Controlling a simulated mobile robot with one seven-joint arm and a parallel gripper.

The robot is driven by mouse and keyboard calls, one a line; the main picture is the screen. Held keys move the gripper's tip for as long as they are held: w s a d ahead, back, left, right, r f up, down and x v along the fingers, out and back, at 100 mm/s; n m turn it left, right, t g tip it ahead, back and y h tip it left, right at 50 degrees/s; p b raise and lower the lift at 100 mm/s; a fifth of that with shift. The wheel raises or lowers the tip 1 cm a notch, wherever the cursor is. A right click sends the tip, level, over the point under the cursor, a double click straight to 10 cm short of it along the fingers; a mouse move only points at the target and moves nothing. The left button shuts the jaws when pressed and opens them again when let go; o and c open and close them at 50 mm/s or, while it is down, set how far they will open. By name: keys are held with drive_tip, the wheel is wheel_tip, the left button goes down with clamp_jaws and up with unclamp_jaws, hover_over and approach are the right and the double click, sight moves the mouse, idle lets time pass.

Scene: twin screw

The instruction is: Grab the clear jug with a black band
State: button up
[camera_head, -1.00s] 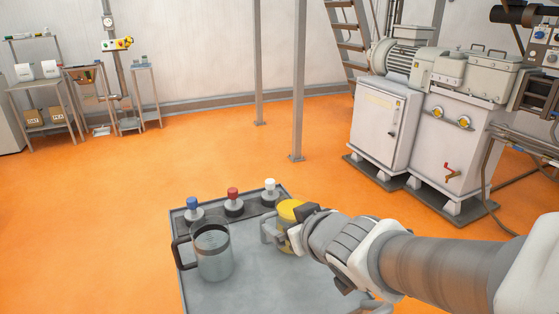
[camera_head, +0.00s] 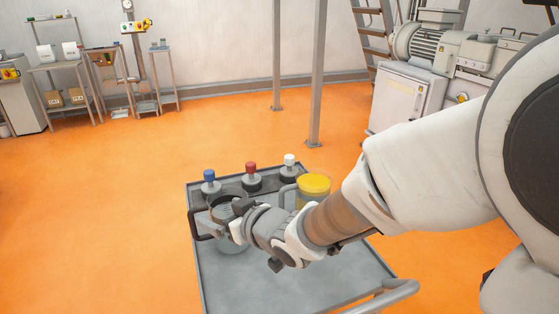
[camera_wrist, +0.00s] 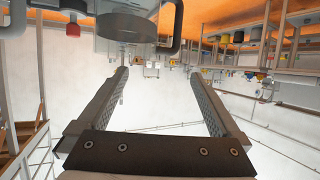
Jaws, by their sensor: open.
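The clear jug with a black band (camera_head: 231,246) stands on the grey cart at the left, its black handle (camera_head: 198,226) facing left. My gripper (camera_head: 240,207) is in front of and over its upper part and hides much of it. In the wrist view, which is upside down, the jug (camera_wrist: 128,30) is at the top, beyond the fingertips and slightly left. My gripper (camera_wrist: 160,76) is open there with nothing between its fingers. Whether a finger touches the jug cannot be told.
The grey cart (camera_head: 290,290) also holds a yellow-lidded container (camera_head: 314,186) right of the jug. Bottles with blue (camera_head: 209,176), red (camera_head: 251,169) and white (camera_head: 289,161) caps stand along its back edge. The front of the cart top is clear.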

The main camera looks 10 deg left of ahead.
sight(203, 208)
drive_tip(key=shift+f+b+x, duration=0.1)
drive_tip(key=shift+b+x, duration=0.45)
drive_tip(key=shift+x, duration=1.7)
drive_tip(key=shift+f+b+x, duration=0.15)
drive_tip(key=shift+b+x, duration=0.35)
drive_tip(key=shift+x, duration=1.75)
drive_tip(key=shift+s, duration=0.15)
drive_tip(key=shift+c, duration=0.2)
clamp_jaws()
drive_tip(key=shift+s, duration=0.1)
